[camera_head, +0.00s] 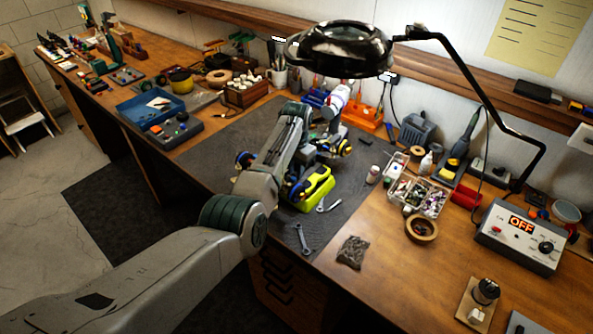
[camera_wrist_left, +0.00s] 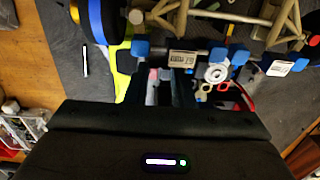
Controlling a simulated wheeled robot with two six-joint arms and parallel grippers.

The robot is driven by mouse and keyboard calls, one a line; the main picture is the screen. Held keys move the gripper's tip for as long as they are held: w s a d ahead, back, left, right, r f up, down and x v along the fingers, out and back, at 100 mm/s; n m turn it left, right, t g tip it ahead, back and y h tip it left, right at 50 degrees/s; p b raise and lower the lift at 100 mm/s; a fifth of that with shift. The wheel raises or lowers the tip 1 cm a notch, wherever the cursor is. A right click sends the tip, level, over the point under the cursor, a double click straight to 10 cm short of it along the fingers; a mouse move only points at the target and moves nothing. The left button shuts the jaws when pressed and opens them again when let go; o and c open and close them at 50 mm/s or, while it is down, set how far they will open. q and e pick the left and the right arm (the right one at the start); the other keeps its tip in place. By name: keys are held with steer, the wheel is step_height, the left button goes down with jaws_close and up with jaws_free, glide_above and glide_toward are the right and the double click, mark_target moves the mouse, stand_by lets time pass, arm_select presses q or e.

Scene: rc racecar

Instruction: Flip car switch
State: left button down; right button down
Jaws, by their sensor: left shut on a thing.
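The RC car stands on the dark mat, with tan chassis tubes and blue-and-black wheels, one wheel (camera_head: 340,147) showing beside my arm. It rests on a lime-yellow stand (camera_head: 318,190). In the left wrist view, the car's tan tubes (camera_wrist_left: 262,20), a labelled box (camera_wrist_left: 184,57) and a silver round part (camera_wrist_left: 215,73) show. My left gripper (camera_wrist_left: 170,88) is down at the car, its dark fingers shut on a small part of it near the labelled box. The fingers hide most of that part, and I cannot make out the switch clearly. My right gripper is out of view.
A magnifier lamp (camera_head: 340,48) hangs above the car. Wrenches (camera_head: 302,240) and a small dark bag (camera_head: 352,251) lie in front. Parts trays (camera_head: 426,198), a tape roll (camera_head: 421,228) and a power box reading OFF (camera_head: 520,236) are on the right. The mat's left part is clear.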

mark_target(294, 174)
arm_select(q)
steer(key=shift+a+g+h, duration=0.1)
steer(key=shift+g+h, duration=0.2)
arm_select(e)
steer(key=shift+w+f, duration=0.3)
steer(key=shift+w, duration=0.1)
arm_select(q)
steer(key=c, duration=1.5)
jaws_free()
steer(key=shift+w, duration=0.1)
